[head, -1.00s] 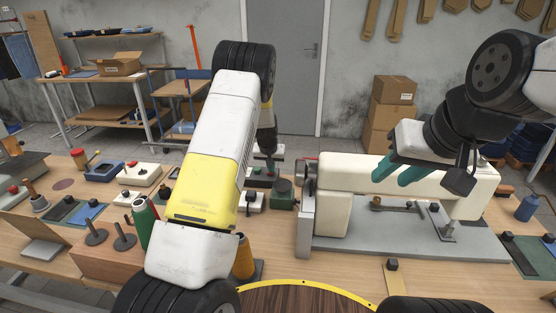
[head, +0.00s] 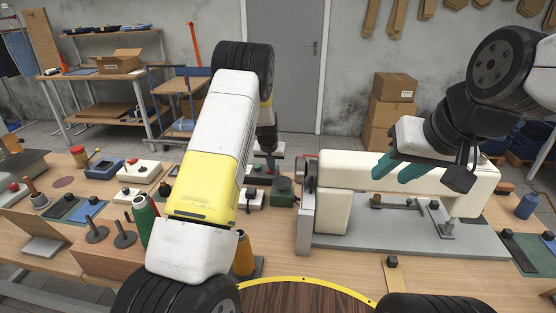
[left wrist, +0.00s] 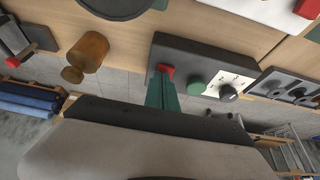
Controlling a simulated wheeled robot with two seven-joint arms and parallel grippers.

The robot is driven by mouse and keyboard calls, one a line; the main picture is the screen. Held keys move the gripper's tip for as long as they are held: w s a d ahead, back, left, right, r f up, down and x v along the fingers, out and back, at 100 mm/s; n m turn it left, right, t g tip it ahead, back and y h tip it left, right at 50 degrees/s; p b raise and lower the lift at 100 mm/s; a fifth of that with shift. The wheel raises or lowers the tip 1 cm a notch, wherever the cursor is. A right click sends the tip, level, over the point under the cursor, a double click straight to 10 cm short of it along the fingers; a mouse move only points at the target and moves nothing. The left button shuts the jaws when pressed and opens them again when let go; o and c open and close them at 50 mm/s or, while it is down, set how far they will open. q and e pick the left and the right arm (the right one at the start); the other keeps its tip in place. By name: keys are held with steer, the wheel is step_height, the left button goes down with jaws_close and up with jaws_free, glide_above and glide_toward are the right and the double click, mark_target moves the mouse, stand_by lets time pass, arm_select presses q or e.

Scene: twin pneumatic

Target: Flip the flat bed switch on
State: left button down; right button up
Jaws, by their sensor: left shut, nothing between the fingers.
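In the left wrist view a dark control box (left wrist: 200,58) carries a red switch (left wrist: 166,69), a green round button (left wrist: 197,86) and a dial on a white plate (left wrist: 228,91). My left gripper (left wrist: 162,82) is shut and empty, its green fingertips at the red switch and partly covering it. I cannot tell whether they touch it. In the head view my left gripper (head: 267,163) points down over the small boxes left of the white sewing machine (head: 405,178). No label marks which switch is the flat bed one. My right gripper (head: 395,168) is open and empty above the machine.
A green spool (head: 146,216) and an orange spool (head: 243,258) stand near my left arm. Switch boxes (head: 138,171) and small parts crowd the left bench. The machine's grey plate (head: 420,240) fills the right. A wooden disc with a yellow rim (head: 300,281) lies in front.

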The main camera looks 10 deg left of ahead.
mark_target(271, 172)
arm_select(q)
steer(key=shift+r, duration=0.55)
step_height(271, 172, up, 3)
steer(key=shift+a+r, duration=0.1)
steer(key=s+r, duration=0.6)
steer(key=s, duration=0.1)
steer(key=shift+r, duration=0.35)
arm_select(e)
steer(key=shift+w+d, duration=0.1)
steer(key=shift+d, duration=0.4)
